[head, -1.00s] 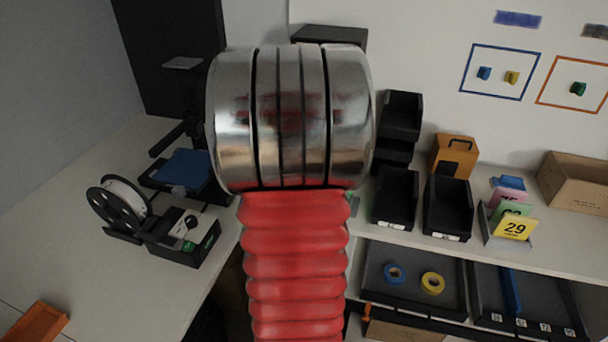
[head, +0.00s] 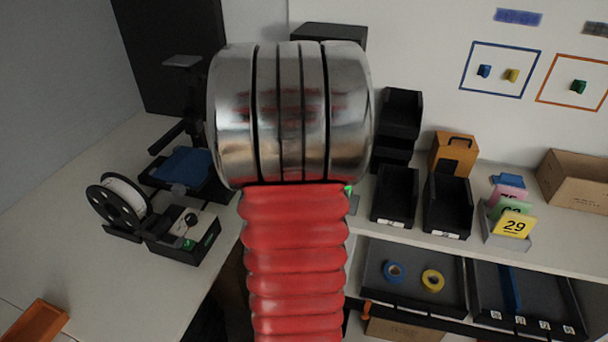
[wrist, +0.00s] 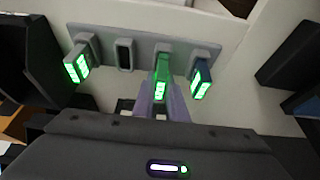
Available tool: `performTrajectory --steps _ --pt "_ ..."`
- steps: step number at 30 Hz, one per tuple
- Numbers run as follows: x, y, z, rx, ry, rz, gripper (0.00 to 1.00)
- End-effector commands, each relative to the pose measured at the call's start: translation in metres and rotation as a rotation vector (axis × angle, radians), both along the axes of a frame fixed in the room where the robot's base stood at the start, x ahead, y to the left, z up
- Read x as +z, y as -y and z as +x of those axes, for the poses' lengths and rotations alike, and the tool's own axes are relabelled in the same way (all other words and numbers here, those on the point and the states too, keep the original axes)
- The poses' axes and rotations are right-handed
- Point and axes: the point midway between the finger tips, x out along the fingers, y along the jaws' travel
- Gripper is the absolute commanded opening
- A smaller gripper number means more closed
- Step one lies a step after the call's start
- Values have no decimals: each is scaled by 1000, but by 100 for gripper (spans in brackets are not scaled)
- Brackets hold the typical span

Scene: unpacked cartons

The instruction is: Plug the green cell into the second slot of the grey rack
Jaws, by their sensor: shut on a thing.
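The grey rack (wrist: 140,48) runs across the upper part of the wrist view. From the left it holds a pale grey cell (wrist: 79,56), an empty slot (wrist: 124,55), the green cell (wrist: 163,66) and a blue cell (wrist: 203,72). The green cell stands at the third position from the left, second from the right, and its end meets the rack face. Its front glows green, like the other two cells. My gripper (wrist: 161,97) is shut on the green cell. In the head view my arm hides the gripper and most of the rack.
Black bins (head: 396,196) and a card holder with a yellow 29 card (head: 513,223) stand on the shelf to the right. A dark bin (wrist: 30,50) is left of the rack in the wrist view. A spool machine (head: 122,200) stands on the left table.

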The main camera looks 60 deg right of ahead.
Motion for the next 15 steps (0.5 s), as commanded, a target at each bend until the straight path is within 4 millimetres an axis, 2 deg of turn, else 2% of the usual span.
performTrajectory --steps 15 --pt "-5 0 0 1 0 0 0"
